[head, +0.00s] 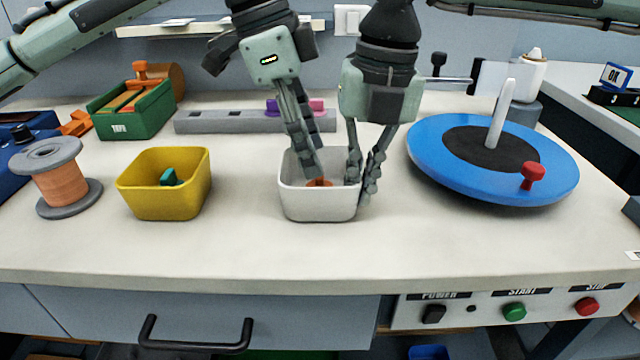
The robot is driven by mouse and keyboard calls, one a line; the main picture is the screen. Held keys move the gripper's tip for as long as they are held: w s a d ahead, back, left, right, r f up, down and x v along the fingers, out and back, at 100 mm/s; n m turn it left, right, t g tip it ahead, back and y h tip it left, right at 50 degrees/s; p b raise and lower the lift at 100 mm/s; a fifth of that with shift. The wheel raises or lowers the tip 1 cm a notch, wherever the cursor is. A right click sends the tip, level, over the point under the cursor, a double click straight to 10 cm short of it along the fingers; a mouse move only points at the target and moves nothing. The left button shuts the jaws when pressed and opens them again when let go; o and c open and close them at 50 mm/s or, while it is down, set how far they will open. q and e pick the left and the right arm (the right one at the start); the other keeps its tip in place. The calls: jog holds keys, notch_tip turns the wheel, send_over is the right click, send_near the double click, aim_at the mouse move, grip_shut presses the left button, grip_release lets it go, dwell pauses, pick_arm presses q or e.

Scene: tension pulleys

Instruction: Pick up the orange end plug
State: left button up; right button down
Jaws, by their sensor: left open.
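The orange end plug (320,183) lies inside the white bin (300,205) in the middle of the table, and only a small part of it shows. My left gripper (316,172) is open and reaches down into the bin. Its fingertips are just above or beside the plug, and its fingers overlap in this view, so contact cannot be told. My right gripper (359,190) has one finger inside the bin and one outside, closed on its right wall.
A yellow bin (165,200) with a teal piece (172,178) and a spool (62,180) stand to the left. A blue turntable (450,165) with a red knob (532,175) stands on the right. A grey block (215,122) lies behind. The table's front strip is clear.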

pick_arm(q)
jog(key=shift+x, duration=1.8)
jog(key=shift+a, duration=0.1)
jog(key=c, duration=0.9)
